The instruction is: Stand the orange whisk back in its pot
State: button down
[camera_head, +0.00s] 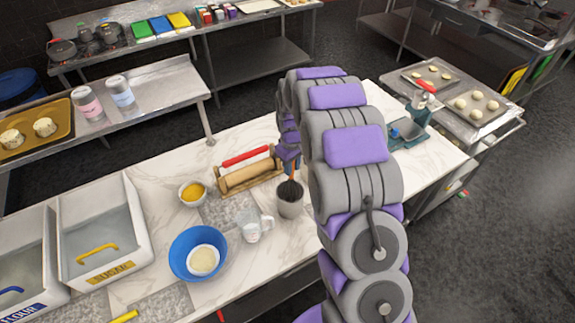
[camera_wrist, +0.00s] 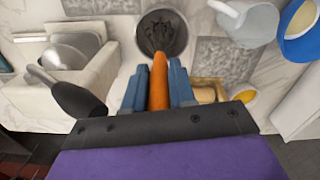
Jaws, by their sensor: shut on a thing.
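The whisk has an orange handle (camera_wrist: 158,82) and dark wires (camera_wrist: 163,30). In the wrist view my gripper (camera_wrist: 158,72) is shut on the handle, with a blue-grey finger on each side. The grey pot (camera_head: 290,207) stands on the marble counter, just left of my arm in the head view; its round mouth (camera_wrist: 143,43) shows beyond the fingertips in the wrist view. The dark wires are at the pot's mouth, with the handle rising above. Whether they rest on the pot's bottom is hidden. In the head view my arm largely hides the gripper.
A teal scale (camera_head: 405,135) is right of my arm.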

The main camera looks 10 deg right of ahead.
jog(key=c, duration=1.1)
grip_release()
jog(key=shift+d, duration=0.25)
jog(key=shift+o, duration=1.3)
jog(key=shift+a, duration=0.85)
jog(key=shift+d+r, duration=0.15)
jog(key=shift+r, duration=0.2)
jog(key=r, duration=0.6)
jog(key=shift+w+d+r+b, duration=0.1)
jog(key=shift+d+r+b, duration=0.1)
jog(key=shift+d+b, duration=0.2)
notch_tip(320, 180, up, 10)
jog(key=shift+a+b, duration=0.35)
jog(key=shift+a, duration=0.05)
jog(key=shift+a+r, duration=0.1)
